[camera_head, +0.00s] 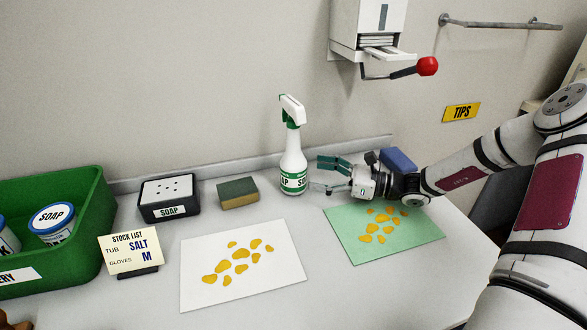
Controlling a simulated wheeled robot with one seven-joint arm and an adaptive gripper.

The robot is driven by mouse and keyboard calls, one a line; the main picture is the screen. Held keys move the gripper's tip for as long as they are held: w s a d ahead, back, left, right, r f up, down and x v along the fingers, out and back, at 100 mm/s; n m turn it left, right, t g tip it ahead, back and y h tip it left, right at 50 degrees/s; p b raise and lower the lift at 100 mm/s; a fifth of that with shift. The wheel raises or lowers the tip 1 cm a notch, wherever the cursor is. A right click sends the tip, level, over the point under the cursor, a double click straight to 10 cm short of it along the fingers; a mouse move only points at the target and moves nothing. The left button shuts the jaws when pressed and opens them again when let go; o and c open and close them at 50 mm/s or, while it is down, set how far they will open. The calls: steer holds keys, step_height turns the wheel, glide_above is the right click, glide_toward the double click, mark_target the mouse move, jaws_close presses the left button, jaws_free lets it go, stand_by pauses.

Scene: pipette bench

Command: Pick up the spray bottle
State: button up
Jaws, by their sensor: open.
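The spray bottle (293,163) stands upright at the back of the bench. It is white with a green and white trigger head and a green label reading SOAP. My gripper (317,176) is just to the right of the bottle at the height of its lower body. Its fingers are apart and point left toward the bottle, with no object held.
A sponge (238,193), a black soap box (169,198), a stock list card (131,251) and a green bin (60,212) stand to the left. A white sheet (205,290) and a green sheet (365,250) lie in front. A blue block (398,160) is behind my wrist. A dispenser (366,25) hangs above.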

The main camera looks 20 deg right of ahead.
mark_target(293, 170)
steer(key=shift+s+b+x, duration=0.15)
steer(key=shift+b+x, duration=0.05)
steer(key=shift+x, duration=1.55)
steer(key=shift+s+b+x, duration=0.1)
steer(key=shift+b+x, duration=0.1)
steer(key=shift+x, duration=1.55)
steer(key=shift+a+r, duration=0.15)
steer(key=c, duration=1.8)
